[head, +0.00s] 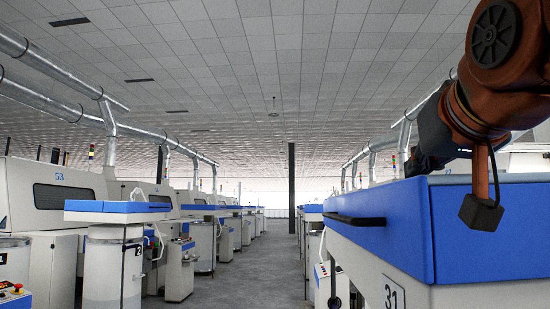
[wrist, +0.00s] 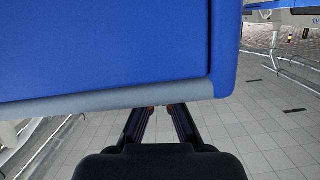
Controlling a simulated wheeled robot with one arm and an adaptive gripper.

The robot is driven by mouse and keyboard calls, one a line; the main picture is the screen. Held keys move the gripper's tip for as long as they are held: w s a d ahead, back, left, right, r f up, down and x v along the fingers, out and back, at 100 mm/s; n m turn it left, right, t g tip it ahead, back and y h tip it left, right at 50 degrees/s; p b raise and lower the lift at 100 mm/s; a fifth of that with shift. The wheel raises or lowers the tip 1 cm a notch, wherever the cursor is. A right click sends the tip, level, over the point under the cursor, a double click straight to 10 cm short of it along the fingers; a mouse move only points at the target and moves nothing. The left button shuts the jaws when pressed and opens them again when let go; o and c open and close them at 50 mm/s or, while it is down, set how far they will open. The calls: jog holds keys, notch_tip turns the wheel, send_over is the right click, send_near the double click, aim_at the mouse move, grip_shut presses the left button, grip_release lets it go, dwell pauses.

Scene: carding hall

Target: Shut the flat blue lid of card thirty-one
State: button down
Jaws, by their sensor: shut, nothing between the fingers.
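Card thirty-one (head: 385,285), a pale cabinet marked 31, stands at the right in the head view. Its flat blue lid (head: 385,240) lies about level on top, with a dark bar handle (head: 355,220) on the near left side. I cannot tell whether a gap remains under the lid. In the wrist view a blue panel (wrist: 100,50) with a grey lower edge fills the upper left. My gripper (wrist: 160,108) is shut and empty, its fingertips at that grey edge and partly hidden by it. Contact is unclear. In the head view my arm reaches over the lid's far side.
An open aisle (head: 272,260) runs down the middle. Card 53 (head: 62,205) and other machines with blue tops line the left. A pale can (head: 112,270) stands at the left front.

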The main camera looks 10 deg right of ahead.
notch_tip(320, 180, up, 3)
jog(key=shift+r+p, duration=0.2)
jog(key=shift+p, duration=0.75)
jog(key=v, duration=1)
jog(key=shift+b, duration=0.4)
jog(key=shift+r, duration=0.1)
jog(key=shift+w, duration=0.1)
jog(key=shift+x, duration=1.4)
jog(key=x, duration=0.6)
jog(key=shift+w+d, duration=0.1)
jog(key=shift+w+d+f+b, duration=0.1)
jog(key=shift+w+f+b, duration=0.15)
jog(key=shift+f, duration=0.35)
jog(key=shift+w+f+b, duration=0.1)
jog(key=shift+f+b, duration=0.15)
jog(key=shift+f, duration=0.3)
jog(key=shift+f+b, duration=0.55)
jog(key=shift+f, duration=0.4)
